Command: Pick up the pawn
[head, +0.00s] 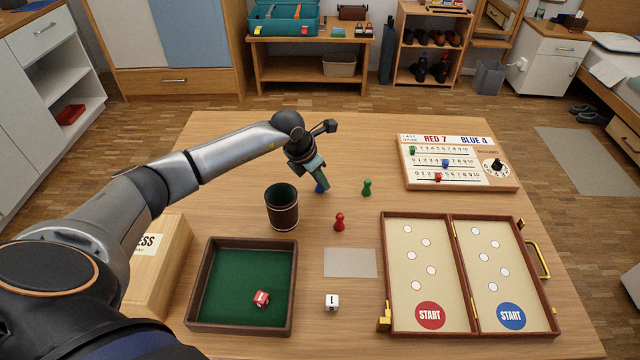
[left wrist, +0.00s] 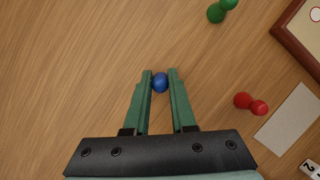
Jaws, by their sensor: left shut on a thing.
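A blue pawn (left wrist: 160,82) is between the green fingertips of my left gripper (left wrist: 160,95), which is shut on it. In the head view the blue pawn (head: 321,187) shows just below the fingers of the left gripper (head: 318,180), mostly hidden by them. I cannot tell whether it still touches the table. A red pawn (head: 339,222) stands to the right and nearer. A green pawn (head: 367,187) stands to the right. Both also show in the left wrist view, red (left wrist: 250,103) and green (left wrist: 221,10). My right gripper is not in view.
A dark dice cup (head: 282,207) stands close to the left gripper. A green-lined tray (head: 196,290) holds a red die (head: 261,298). A white die (head: 332,302), grey card (head: 350,263), open game board (head: 385,270), scoreboard (head: 460,162) and wooden box (head: 165,265) lie around.

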